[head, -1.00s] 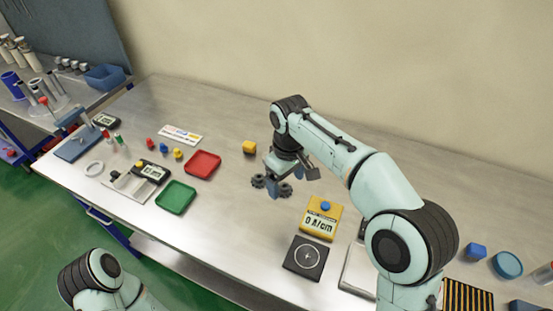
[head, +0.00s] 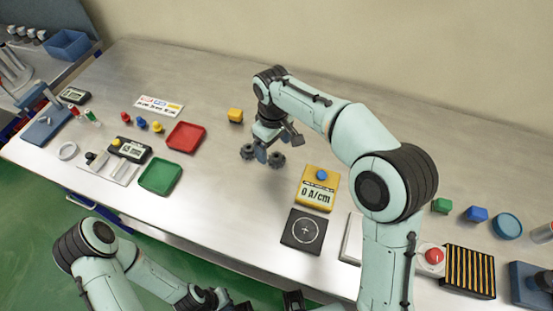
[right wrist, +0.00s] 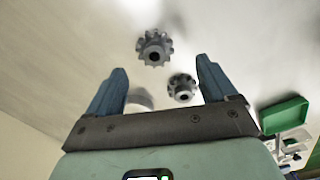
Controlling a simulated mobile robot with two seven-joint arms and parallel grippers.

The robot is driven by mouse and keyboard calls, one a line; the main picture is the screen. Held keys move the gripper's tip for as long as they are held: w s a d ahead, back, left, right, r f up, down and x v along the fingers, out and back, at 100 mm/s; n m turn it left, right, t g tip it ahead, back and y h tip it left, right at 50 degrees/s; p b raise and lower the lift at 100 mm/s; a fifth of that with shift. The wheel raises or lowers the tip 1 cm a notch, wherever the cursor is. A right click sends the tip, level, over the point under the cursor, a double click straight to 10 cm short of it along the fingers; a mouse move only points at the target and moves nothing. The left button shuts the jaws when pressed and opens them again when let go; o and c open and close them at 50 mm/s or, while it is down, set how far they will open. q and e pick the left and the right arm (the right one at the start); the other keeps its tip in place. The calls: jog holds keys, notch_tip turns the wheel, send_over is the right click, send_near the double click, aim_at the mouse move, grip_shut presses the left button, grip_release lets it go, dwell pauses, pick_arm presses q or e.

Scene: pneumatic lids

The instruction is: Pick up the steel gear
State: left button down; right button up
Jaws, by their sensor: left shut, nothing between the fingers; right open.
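Two dark grey toothed gears lie on the metal bench: a left gear (head: 248,152) and a right gear (head: 277,160). I cannot tell which is steel. My right gripper (head: 262,154) is low over the bench, pointing down between or just above them, open. In the right wrist view, one gear (right wrist: 154,47) shows beyond the open fingers and another gear (right wrist: 182,88) shows between them, near the right finger. A pale grey round thing (right wrist: 141,97) beside the left finger is partly hidden. My left gripper (head: 222,299) is at the bottom edge, partly cut off, seemingly empty.
A yellow meter (head: 318,188) and a black pad (head: 302,231) stand to the front right. Bare bench lies behind and in front of the gears.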

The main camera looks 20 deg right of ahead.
aim_at(276, 156)
jog(key=f, duration=0.4)
jog(key=shift+d+f+b, duration=0.3)
jog(key=shift+d+f, duration=0.1)
jog(key=c, duration=1.3)
jog(key=shift+r, duration=0.1)
jog(key=shift+r, duration=0.1)
